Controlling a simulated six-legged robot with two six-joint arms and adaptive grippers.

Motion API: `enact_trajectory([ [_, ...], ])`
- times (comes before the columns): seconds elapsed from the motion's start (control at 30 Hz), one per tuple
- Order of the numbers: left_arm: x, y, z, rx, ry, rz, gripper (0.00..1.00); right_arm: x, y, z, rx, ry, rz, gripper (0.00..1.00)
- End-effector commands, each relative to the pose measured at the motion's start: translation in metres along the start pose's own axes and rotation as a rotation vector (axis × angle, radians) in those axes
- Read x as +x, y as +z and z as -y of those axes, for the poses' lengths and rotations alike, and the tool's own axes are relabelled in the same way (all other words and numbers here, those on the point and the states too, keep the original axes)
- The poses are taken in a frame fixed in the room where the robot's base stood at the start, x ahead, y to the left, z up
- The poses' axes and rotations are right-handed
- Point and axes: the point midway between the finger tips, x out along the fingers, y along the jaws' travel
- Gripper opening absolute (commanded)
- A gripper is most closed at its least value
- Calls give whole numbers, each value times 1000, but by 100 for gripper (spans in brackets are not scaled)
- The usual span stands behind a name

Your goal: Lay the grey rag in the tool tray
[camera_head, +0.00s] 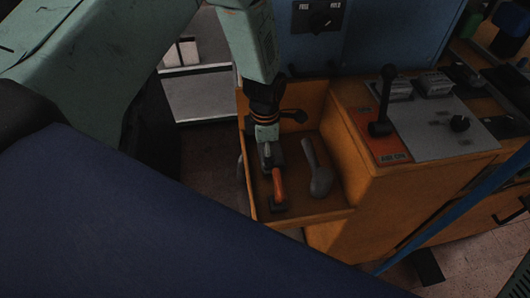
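The orange tool tray (304,217) is an open box on the left side of the orange machine cabinet. My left gripper (270,155) reaches down into it from above, over its left part. Its fingers are small and dark here, so I cannot tell whether they are open or shut. Beneath the fingers lies a tool with an orange-red handle (278,185) and dark ends. Beside it on the right lies a dark grey tool (319,180) with a narrow handle and a wider rounded end. I cannot make out a grey rag for certain. My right gripper is not in view.
Right of the tray is a control panel (440,135) with a black lever (384,100) and a knob. A blue machine body (370,40) rises behind. A dark blue surface (150,230) fills the lower left. A blue bar (460,210) slants at right.

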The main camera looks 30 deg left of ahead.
Motion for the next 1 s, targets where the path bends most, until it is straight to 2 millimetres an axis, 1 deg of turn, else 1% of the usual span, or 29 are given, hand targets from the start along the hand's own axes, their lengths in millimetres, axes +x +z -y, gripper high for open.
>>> enact_trajectory([
  [0.03, 3, 0, 0, 0, 1, 1, 67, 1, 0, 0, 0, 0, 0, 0],
  [0.23, 2, 0, 0, 0, 1, 1, 67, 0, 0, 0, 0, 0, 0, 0],
  [0.4, 6, 0, 0, 0, 1, 1, 67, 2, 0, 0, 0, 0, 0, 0],
  [0.43, 5, 0, 0, 0, 1, 1, 96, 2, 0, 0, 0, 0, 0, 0],
  [0.5, 5, 0, 0, 0, 1, 1, 100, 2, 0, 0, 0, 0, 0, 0],
  [0.83, 4, 0, 0, 0, 1, 1, 100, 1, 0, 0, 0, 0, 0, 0],
  [0.93, -4, 1, -1, 0, 2, 2, 100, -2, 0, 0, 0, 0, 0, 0],
  [1.0, -15, 1, -1, 0, 2, 2, 100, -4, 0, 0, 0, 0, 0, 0],
])
